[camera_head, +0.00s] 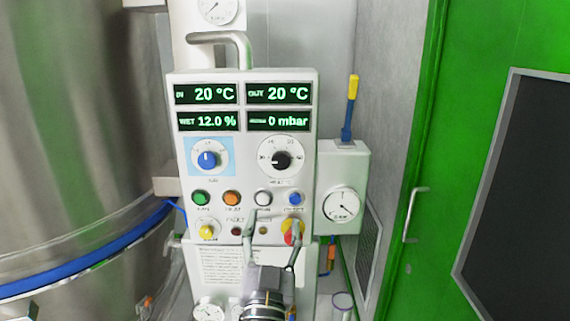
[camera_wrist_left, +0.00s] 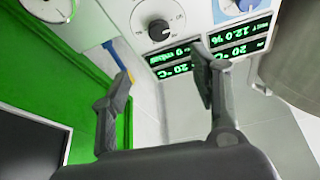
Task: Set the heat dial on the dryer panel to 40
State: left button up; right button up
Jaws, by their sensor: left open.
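The dryer panel (camera_head: 246,150) is a white upright box with four lit green readouts; the upper two show 20 °C. A black dial (camera_head: 280,160) on a round white scale sits on its right half, its white pointer toward the left. Its label is too small to read surely. In the left wrist view the black dial (camera_wrist_left: 159,29) appears upside down, above the gap between my fingers. My left gripper (camera_head: 274,226) is open and empty, below the dial and in front of the panel's lower part. The wrist view shows its spread fingers (camera_wrist_left: 162,76). My right gripper is not in view.
A blue dial (camera_head: 207,160) sits left of the black one. Several buttons run below, with a red-yellow switch (camera_head: 292,233) partly behind my finger. A grey handle (camera_head: 246,45) tops the panel. A gauge box (camera_head: 342,165) stands right, a steel vessel (camera_head: 80,130) left.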

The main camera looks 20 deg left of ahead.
aim_at(281, 162)
pick_arm(q)
jog(key=p+x, duration=0.6)
jog(key=x, duration=0.9)
jog(key=shift+a, duration=0.15)
jog(key=shift+w+a+r, duration=0.1)
jog(key=shift+w+r, duration=0.05)
jog(key=shift+w, duration=0.55)
jog(key=c, duration=1.1)
jog(key=shift+p, duration=0.3)
jog(key=shift+c, duration=0.2)
jog(key=shift+m, duration=0.3)
